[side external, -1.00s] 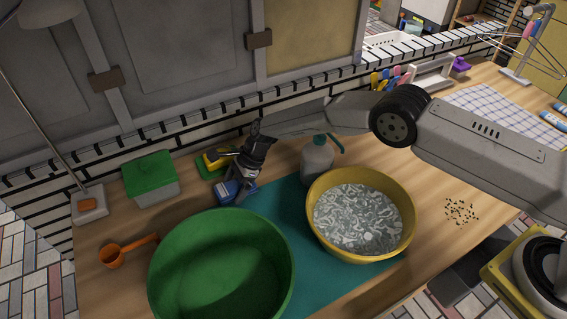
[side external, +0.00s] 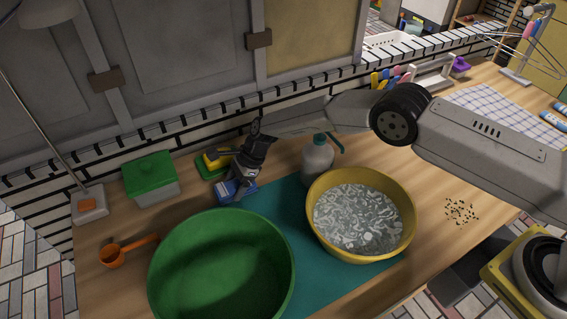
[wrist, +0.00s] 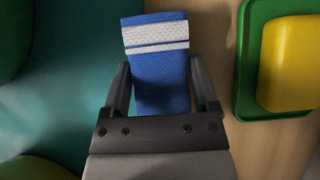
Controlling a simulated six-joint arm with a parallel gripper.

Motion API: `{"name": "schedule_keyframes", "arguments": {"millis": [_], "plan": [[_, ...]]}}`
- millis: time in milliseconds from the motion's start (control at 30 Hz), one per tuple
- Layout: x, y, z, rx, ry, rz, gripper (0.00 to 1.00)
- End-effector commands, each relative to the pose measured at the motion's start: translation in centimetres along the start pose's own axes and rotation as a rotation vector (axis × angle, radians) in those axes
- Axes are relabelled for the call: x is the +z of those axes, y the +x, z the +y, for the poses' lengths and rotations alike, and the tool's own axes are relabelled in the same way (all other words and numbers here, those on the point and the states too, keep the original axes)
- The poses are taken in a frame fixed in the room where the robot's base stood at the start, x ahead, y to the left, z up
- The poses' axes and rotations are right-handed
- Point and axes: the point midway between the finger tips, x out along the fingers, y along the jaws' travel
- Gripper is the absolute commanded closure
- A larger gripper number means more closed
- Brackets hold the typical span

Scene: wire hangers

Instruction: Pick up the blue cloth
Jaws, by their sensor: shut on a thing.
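The blue cloth (side external: 236,190) is folded, with white stripes near one end. It lies at the back edge of the teal mat, behind the green basin. It also shows in the wrist view (wrist: 160,65), between the two fingers. My gripper (side external: 240,180) points down over the cloth and is shut on it. In the wrist view my gripper (wrist: 162,90) has one finger on each side of the cloth. The cloth appears to be still at table height; I cannot tell whether it touches the mat.
A green basin (side external: 165,270) stands in front, and a yellow basin (side external: 316,215) of grey-white pieces stands right. A spray bottle (side external: 317,160) is close on the right. A yellow sponge on a green tray (wrist: 247,100) lies beside the cloth. A green-lidded box (side external: 152,190) stands left.

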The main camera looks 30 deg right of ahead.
Motion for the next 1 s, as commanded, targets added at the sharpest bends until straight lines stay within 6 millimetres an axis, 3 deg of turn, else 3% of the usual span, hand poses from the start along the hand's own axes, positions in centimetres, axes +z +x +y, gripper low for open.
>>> {"name": "schedule_keyframes", "arguments": {"millis": [367,1000], "plan": [[1.7,-2.6,0.0,0.0,0.0,0.0,1.0],[3.0,-8.4,4.2,-0.002,-0.001,0.0,1.0]]}}
